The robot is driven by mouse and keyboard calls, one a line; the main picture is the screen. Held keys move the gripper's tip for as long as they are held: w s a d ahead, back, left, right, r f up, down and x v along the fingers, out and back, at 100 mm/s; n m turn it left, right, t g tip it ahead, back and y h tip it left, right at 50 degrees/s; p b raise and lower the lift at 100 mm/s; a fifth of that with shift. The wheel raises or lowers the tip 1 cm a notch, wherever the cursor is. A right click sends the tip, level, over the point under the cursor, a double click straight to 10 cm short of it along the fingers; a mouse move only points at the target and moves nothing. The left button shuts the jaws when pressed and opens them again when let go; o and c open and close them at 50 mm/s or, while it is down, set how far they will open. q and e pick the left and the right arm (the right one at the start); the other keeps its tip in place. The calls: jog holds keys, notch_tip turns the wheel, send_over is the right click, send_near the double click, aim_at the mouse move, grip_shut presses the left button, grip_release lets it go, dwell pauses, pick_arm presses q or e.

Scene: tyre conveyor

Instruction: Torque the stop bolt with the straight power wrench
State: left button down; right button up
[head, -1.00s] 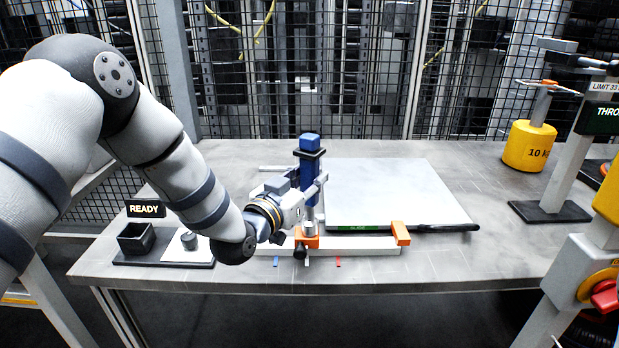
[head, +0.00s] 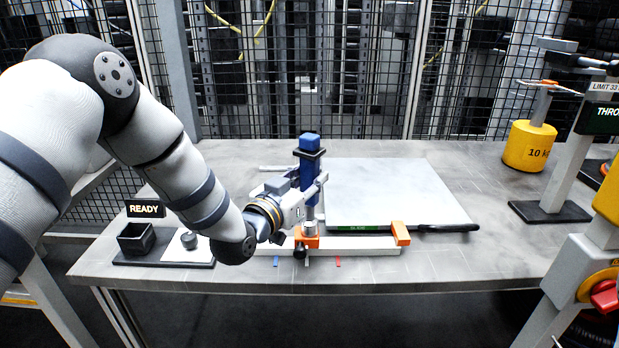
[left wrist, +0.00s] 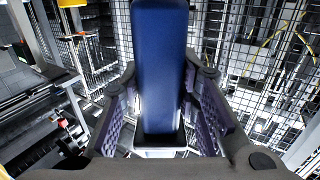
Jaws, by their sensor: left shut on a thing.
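The straight power wrench (head: 308,163) is a blue upright tool with a dark collar. It stands over the orange stop block (head: 307,238) on the white rail (head: 365,246). My left gripper (head: 318,190) is shut on the wrench from the left. In the left wrist view the blue body of the wrench (left wrist: 160,70) fills the space between the purple-padded fingers of my left gripper (left wrist: 162,105). The stop bolt is hidden under the wrench's lower end, so I cannot tell how they meet. My right gripper is not in view.
A white plate (head: 395,190) lies behind the rail. A READY sign (head: 145,209), an open black box (head: 136,238) and a small grey cylinder (head: 189,240) stand at left. An orange block (head: 401,232) sits on the rail's right end.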

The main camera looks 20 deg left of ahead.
pick_arm(q)
jog(key=shift+r+p, duration=0.35)
jog(key=shift+r, duration=3.35)
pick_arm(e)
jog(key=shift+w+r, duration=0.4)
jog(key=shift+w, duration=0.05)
pick_arm(q)
jog(key=shift+n+t+y, duration=0.3)
jog(key=shift+n+y, duration=0.3)
jog(key=shift+y, duration=0.3)
jog(key=s, duration=0.2)
jog(key=s+d+f, duration=0.1)
jog(key=s, duration=0.4)
jog(key=shift+s+d+f, duration=0.15)
jog(key=shift+s+f, duration=0.15)
jog(key=shift+f, duration=0.05)
jog(key=n+y, duration=0.2)
jog(key=y, duration=0.1)
send_near(306, 147)
jog(key=s, duration=0.1)
jog(key=s+f, duration=0.2)
jog(key=shift+s+a, duration=0.15)
jog(key=shift+a, duration=0.2)
